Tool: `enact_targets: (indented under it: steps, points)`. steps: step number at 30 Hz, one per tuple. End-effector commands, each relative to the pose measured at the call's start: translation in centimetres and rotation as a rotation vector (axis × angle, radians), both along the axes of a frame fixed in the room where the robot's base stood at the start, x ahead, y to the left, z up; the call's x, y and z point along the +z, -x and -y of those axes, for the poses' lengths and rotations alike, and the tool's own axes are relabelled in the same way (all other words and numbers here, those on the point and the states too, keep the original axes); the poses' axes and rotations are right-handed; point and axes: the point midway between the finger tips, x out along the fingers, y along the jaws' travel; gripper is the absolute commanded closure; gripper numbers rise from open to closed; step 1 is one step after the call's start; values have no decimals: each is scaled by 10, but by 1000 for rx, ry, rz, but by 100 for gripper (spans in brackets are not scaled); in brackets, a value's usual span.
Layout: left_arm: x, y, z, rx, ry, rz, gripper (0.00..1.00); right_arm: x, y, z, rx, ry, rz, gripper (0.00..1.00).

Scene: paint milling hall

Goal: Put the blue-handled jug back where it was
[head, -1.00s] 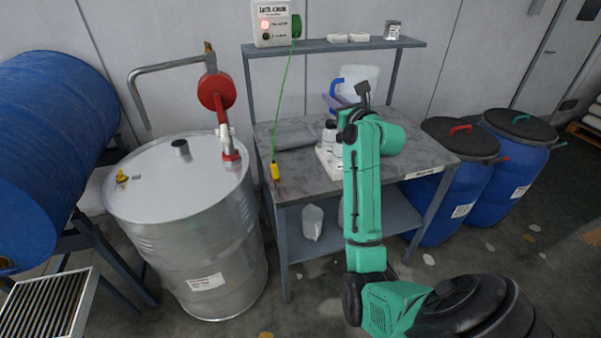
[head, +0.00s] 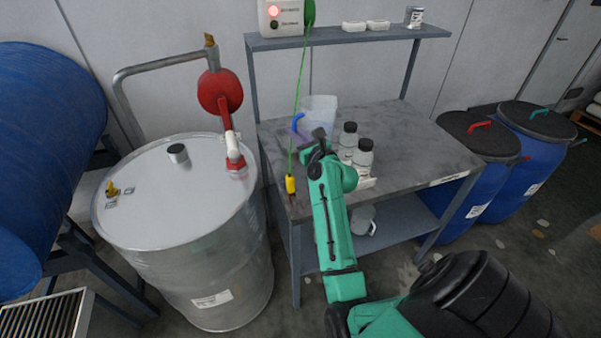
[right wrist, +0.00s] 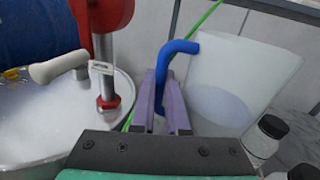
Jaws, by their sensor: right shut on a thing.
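The blue-handled jug (head: 319,108) is a translucent white jug over the back left part of the bench top (head: 415,150). Its blue handle (head: 298,122) faces left. My right gripper (right wrist: 163,88) has its purple fingers on either side of the handle and is shut on it. In the right wrist view the jug (right wrist: 240,75) shows large, with a faint bluish patch low inside. Its base is partly hidden behind my arm, so I cannot tell whether it touches the bench. My left gripper is not in view.
Two dark-capped bottles (head: 363,158) stand just right of the jug. A yellow clamp (head: 290,184) hangs on a green cable at the bench's left edge. A steel drum (head: 190,230) with a red pump (head: 220,92) stands left. The bench's right side is clear.

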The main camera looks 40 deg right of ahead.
Motion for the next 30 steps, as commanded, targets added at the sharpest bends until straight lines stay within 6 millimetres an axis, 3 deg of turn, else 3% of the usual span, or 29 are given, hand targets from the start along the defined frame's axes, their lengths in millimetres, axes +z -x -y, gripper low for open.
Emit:
enact_targets:
  steps: [6,10,15,18,21,27,28,29,30]
  points:
    - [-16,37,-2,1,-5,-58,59,-75,1,1,1,8,-4,100]
    - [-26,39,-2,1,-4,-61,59,-109,1,1,0,8,-2,100]
    - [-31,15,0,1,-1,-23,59,-127,1,1,-1,6,3,100]
    - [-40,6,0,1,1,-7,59,-147,1,1,0,8,0,100]
    - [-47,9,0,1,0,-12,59,-162,1,1,0,7,1,100]
    - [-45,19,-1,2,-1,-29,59,-161,1,0,-2,4,4,100]
    - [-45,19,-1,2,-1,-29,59,-163,2,0,0,0,-1,84]
    - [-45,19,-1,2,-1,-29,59,-163,1,0,0,0,-1,75]
    - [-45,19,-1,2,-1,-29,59,-163,1,0,0,0,-1,75]
